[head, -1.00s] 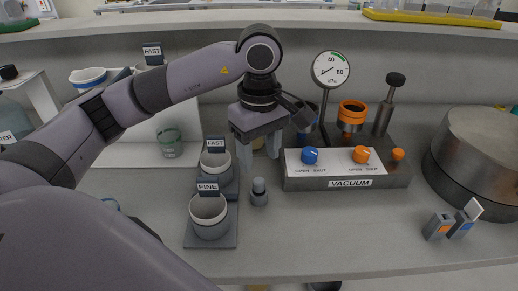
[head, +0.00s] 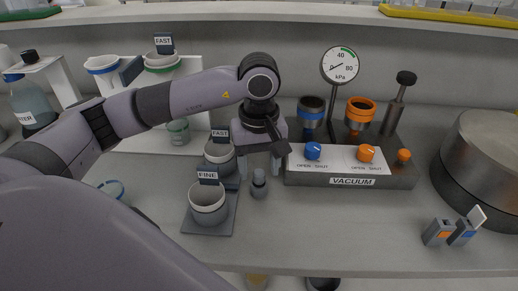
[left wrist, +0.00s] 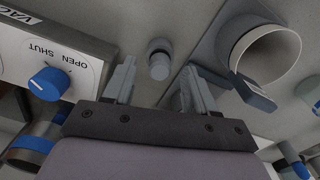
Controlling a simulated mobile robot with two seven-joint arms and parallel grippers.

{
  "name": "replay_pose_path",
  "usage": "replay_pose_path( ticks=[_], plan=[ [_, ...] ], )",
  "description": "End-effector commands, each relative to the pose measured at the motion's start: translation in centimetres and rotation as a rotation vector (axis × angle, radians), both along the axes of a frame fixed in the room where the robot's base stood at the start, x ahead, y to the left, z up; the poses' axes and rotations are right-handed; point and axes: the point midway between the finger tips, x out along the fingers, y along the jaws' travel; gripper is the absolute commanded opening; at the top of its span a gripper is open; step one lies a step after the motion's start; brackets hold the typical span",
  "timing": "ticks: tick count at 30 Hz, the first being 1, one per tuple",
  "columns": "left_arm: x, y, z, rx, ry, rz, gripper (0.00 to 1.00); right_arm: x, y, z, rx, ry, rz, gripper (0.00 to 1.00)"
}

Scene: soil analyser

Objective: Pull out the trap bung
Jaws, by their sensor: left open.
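A small grey bung (head: 259,184) with a paler round top stands upright on the bench, left of the vacuum panel; I take it to be the trap bung. It also shows in the left wrist view (left wrist: 159,60), between and beyond the fingertips. My left gripper (head: 259,168) is open and empty, pointing down just above and behind the bung in the head view. Its two fingers (left wrist: 157,80) stand apart, one to either side of the bung's line; I cannot tell whether they touch it. My right gripper is not in view.
A cup labelled FINE (head: 208,205) and one labelled FAST (head: 219,157) stand close left of the bung. The vacuum panel (head: 350,168), with blue and orange knobs, is close right. A large metal drum (head: 487,160) stands far right. The front bench is mostly clear.

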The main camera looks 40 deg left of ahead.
Motion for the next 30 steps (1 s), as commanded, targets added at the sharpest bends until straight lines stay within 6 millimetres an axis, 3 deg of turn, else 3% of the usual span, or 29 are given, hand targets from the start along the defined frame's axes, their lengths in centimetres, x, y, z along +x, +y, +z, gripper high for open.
replay_pose_path(
  ticks=[4, 12, 13, 18, 20, 21, 23, 30],
  plan=[
    [-0.03, 0.04, -1.02, 0.001, 0.001, 0.001, 0.57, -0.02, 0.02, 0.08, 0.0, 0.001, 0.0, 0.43],
    [-0.01, 0.03, -1.21, 0.001, -0.001, 0.001, 0.57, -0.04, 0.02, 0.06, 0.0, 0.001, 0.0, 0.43],
    [-0.01, 0.03, -1.21, 0.001, -0.001, 0.001, 0.53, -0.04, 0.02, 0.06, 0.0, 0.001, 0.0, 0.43],
    [-0.01, 0.03, -1.19, 0.001, -0.001, 0.001, 0.0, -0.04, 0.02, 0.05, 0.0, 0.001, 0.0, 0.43],
    [-0.01, 0.03, -1.18, 0.001, -0.001, 0.001, 0.0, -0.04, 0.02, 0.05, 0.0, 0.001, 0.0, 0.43],
    [-0.01, 0.03, -1.18, 0.001, -0.001, 0.001, 0.16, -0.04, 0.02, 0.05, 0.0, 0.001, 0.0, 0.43],
    [0.0, 0.04, -1.18, 0.001, -0.001, 0.001, 0.0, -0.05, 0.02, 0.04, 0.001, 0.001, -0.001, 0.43],
    [0.01, 0.04, -1.04, 0.001, -0.001, 0.001, 0.0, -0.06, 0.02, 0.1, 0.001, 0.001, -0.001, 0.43]
  ],
)
